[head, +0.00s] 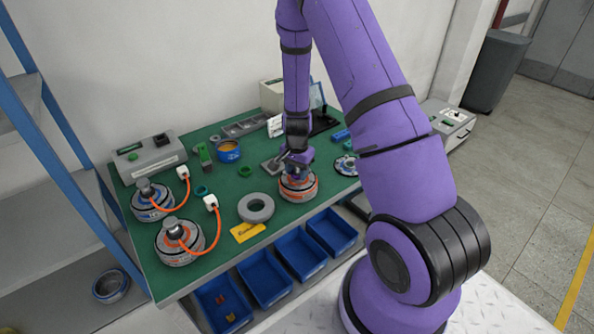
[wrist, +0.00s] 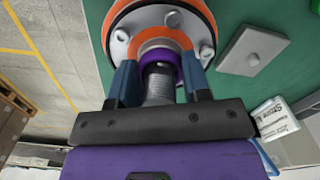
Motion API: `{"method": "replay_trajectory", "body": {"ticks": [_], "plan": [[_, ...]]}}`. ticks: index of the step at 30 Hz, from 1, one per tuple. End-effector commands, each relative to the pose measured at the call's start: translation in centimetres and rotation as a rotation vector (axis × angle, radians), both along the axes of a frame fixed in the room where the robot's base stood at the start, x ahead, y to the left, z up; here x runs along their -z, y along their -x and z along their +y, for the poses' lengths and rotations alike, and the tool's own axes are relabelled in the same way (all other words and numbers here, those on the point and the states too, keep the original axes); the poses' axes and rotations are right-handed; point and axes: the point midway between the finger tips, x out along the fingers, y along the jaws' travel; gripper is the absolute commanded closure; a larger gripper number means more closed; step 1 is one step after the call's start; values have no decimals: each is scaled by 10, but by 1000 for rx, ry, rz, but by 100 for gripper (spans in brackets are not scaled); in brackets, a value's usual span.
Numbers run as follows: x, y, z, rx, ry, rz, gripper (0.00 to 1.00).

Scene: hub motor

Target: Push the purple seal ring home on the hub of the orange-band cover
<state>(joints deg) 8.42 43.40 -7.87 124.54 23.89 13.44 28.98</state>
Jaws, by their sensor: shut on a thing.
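The orange-band cover (head: 298,193) sits on the green bench in front of my gripper. In the wrist view its orange band (wrist: 203,13) and grey bolted face (wrist: 120,35) fill the top. My gripper (wrist: 157,78) points at the cover, with one blue-grey finger on each side of the hub. It is shut on the purple seal ring. The fingers hide part of the ring, so I cannot tell whether it is fully seated.
Two motors with orange cables (head: 180,240) stand at the bench's left. A grey ring (head: 256,207) and a yellow card (head: 247,232) lie left of the cover. Blue bins (head: 265,277) hang below the front edge. A flat grey plate (wrist: 254,50) lies beside the cover.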

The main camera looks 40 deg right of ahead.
Motion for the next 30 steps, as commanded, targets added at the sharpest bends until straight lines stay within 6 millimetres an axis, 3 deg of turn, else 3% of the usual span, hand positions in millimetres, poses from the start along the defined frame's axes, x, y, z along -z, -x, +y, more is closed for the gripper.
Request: {"method": "replay_trajectory", "body": {"ticks": [29, 30], "plan": [[3, 1, 0, 0, 0, 2, 86], [3, 1, 0, 0, 0, 2, 47]]}}
